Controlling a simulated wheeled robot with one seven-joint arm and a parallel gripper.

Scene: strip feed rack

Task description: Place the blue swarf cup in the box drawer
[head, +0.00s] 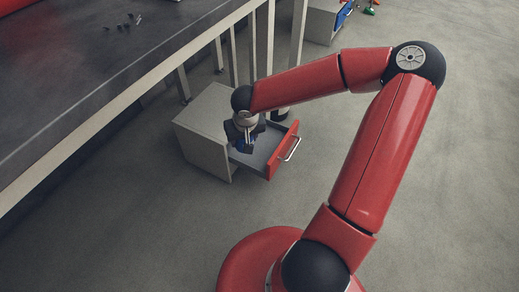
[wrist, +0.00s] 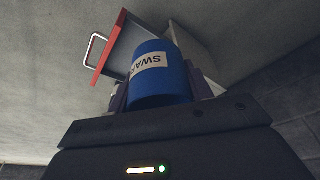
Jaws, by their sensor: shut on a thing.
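The blue swarf cup (wrist: 158,84) carries a white label with dark letters, upside down in the wrist view. My gripper (wrist: 160,96) is shut on it, one finger on each side. The box drawer (head: 258,157) is pulled open from a grey cabinet and has a red front (head: 284,150) with a silver handle. In the head view my gripper (head: 245,142) is over the open drawer, with a bit of the cup's blue showing at its fingers. I cannot tell whether the cup touches the drawer floor.
The grey cabinet (head: 203,135) stands on the floor beside the legs of a dark-topped workbench (head: 95,85). Several small dark items (head: 122,24) lie on the bench. Another grey cabinet (head: 320,20) with blue stands far back.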

